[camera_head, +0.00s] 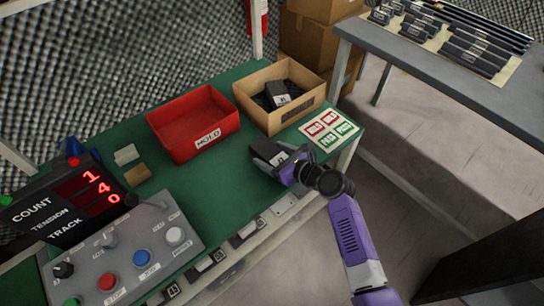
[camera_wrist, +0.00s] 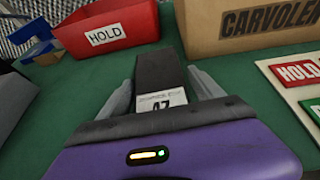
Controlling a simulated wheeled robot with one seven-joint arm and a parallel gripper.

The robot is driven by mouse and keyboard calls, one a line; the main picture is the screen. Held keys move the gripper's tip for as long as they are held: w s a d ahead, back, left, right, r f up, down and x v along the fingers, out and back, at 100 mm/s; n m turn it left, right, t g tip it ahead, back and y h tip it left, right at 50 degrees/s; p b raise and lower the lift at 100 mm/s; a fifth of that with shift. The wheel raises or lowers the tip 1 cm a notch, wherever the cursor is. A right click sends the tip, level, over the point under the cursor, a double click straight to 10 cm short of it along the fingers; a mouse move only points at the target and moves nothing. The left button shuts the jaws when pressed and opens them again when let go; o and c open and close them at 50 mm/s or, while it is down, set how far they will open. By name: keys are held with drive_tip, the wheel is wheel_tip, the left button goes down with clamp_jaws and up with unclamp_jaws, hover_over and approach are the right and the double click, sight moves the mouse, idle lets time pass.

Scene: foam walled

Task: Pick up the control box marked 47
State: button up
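The control box marked 47 (camera_wrist: 160,72) is dark with a white label, and the digits are partly cut off by my gripper's body in the wrist view. In the head view the box (camera_head: 267,151) is at the green table's front right edge, beside the sign cards. I cannot tell whether the box's underside touches the table.
A red HOLD bin (camera_head: 152,125) and a cardboard box (camera_head: 244,97) holding dark control boxes stand behind. Red and green sign cards (camera_head: 344,128) lie to the right. A button panel (camera_head: 105,262) and a counter display (camera_head: 45,219) are at left. A grey table (camera_head: 440,72) stands at upper right.

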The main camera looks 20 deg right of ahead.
drive_tip(key=c, duration=1.4)
drive_tip(key=shift+c, duration=0.5)
drive_tip(key=shift+r, duration=0.2)
